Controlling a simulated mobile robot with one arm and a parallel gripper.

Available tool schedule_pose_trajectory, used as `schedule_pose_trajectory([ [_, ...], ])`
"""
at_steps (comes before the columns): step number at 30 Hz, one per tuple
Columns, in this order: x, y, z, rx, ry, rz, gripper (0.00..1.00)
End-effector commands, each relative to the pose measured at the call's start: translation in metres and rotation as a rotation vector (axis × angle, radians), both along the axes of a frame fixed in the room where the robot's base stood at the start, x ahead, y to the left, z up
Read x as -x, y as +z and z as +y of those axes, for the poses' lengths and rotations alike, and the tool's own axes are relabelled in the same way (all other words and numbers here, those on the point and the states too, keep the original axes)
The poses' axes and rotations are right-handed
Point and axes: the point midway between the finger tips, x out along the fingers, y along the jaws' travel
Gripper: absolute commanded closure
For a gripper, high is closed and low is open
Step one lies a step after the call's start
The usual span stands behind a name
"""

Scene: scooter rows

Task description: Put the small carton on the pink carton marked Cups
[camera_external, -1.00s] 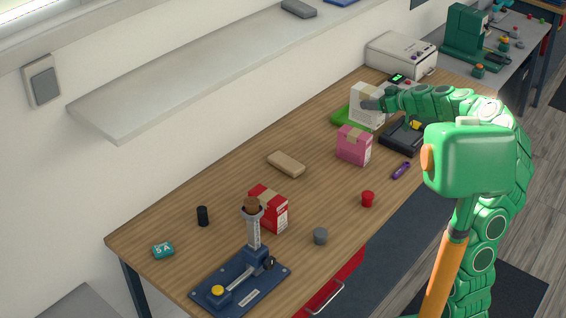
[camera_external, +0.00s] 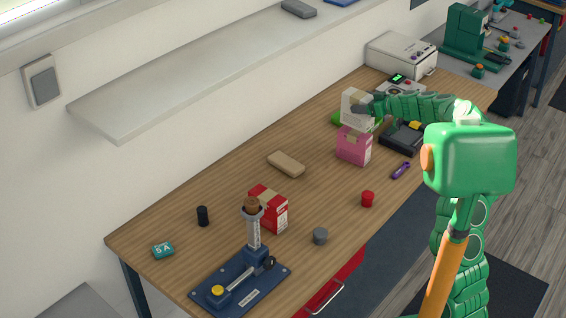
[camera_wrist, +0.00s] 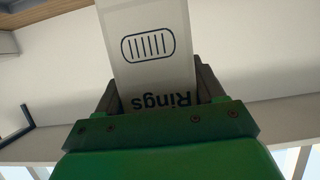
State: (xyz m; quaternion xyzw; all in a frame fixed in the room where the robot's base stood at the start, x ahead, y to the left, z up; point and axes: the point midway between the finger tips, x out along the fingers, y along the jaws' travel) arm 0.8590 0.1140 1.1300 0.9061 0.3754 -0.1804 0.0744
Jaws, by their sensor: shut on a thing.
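The small carton (camera_external: 354,107) is pale grey-white with a tan tape strip; in the wrist view its face (camera_wrist: 150,75) reads "Rings", upside down in that picture. My gripper (camera_external: 374,108) is shut on it, with dark fingers on both sides in the wrist view (camera_wrist: 158,92). The pink carton (camera_external: 353,149) stands upright on the bench. The small carton's lower edge lies right at the pink carton's top in the external view. I cannot tell whether they touch. The word "Cups" is too small to read.
A green item (camera_external: 338,119) lies behind the cartons, partly hidden. A red-white carton (camera_external: 274,213) is further left.

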Motion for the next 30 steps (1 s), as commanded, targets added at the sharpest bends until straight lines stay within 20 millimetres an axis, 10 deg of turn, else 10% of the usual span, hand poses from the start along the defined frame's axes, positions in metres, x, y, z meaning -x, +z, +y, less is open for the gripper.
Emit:
schedule_pose_trajectory([
  [26, -0.006, -0.039, 0.001, -0.001, 0.0, -0.002, 0.76],
  [27, -0.006, -0.039, 0.001, 0.0, -0.001, -0.002, 0.26],
  [30, -0.006, -0.039, 0.001, 0.0, -0.001, -0.002, 0.1],
])
